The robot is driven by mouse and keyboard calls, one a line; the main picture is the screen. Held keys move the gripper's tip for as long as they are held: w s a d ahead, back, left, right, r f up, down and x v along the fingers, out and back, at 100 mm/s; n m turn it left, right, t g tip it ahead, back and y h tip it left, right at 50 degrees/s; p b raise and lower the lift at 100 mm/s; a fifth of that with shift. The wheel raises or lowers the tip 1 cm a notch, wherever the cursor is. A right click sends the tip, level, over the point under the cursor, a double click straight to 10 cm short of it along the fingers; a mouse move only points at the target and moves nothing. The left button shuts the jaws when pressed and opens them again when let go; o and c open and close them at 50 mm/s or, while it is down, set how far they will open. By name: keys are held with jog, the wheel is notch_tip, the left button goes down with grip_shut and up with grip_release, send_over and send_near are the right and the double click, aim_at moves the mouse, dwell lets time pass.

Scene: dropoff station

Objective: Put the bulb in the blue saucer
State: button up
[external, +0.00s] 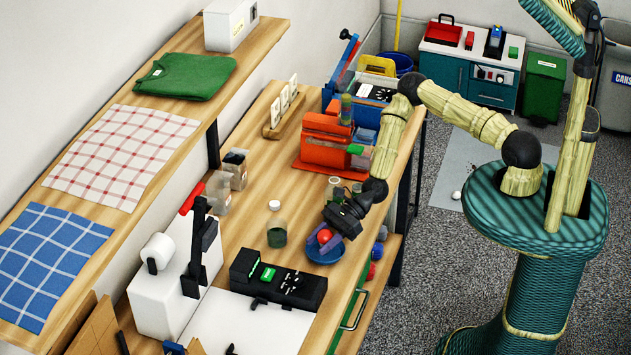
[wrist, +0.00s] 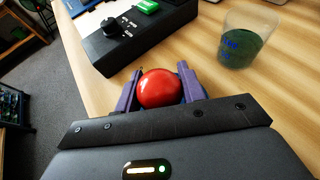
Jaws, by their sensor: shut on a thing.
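The bulb looks like a smooth red ball (external: 325,237). It sits between the purple fingers of my gripper (external: 324,240), and it also shows in the wrist view (wrist: 159,88). My gripper is shut on the bulb from both sides. The blue saucer (external: 322,258) is on the table near its right edge, and the bulb and fingers overlap it in the external view. I cannot tell the height of the bulb over the saucer.
A black box with a green button (external: 278,281) stands in front of the saucer. A red-orange machine (external: 326,145) is behind my forearm. The table's edge is close on the right.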

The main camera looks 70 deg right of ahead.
jog(key=shift+f, duration=0.15)
jog(key=o, duration=0.8)
jog(key=shift+r, duration=0.2)
jog(key=b+v, duration=0.2)
jog(key=v, duration=1)
